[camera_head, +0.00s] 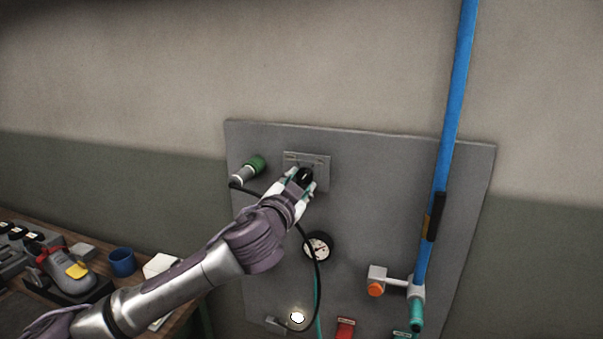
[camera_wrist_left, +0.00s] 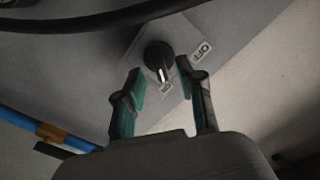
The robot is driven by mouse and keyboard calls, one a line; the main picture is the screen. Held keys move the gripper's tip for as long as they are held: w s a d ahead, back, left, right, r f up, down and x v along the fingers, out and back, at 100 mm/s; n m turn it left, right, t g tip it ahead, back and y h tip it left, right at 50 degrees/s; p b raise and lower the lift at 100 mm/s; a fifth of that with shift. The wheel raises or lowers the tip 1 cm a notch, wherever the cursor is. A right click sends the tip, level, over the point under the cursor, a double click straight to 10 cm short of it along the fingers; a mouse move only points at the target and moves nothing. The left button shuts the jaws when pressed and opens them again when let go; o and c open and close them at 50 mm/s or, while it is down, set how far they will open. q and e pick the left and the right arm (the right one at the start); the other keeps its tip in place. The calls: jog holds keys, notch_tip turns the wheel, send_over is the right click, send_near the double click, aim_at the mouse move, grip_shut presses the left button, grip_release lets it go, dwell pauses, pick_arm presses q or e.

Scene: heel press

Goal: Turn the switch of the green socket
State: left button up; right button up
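The green socket (camera_head: 254,164) is on the grey wall panel (camera_head: 400,170), with a dark cable leaving its grey-white end. To its right is a switch plate (camera_head: 318,160) with a black rotary knob, shown clearly in the left wrist view (camera_wrist_left: 158,56). The knob's white line points down towards a small label, apparently ON; an OFF label (camera_wrist_left: 201,50) is at its upper right. My left gripper (camera_head: 304,180) is at the plate, fingers apart. In the left wrist view its teal fingertips (camera_wrist_left: 161,75) flank the knob's lower side; contact cannot be told. My right gripper is out of view.
A round gauge (camera_head: 318,246) and hanging cable are below the gripper. A blue pipe (camera_head: 455,100) runs down the panel's right side to a fitting with an orange knob (camera_head: 376,290). A workbench with a blue mug (camera_head: 122,262) is at lower left.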

pick_arm(q)
jog(key=shift+w+d+r, duration=0.1)
jog(key=shift+w+d, duration=0.1)
jog(key=shift+w, duration=0.65)
grip_shut()
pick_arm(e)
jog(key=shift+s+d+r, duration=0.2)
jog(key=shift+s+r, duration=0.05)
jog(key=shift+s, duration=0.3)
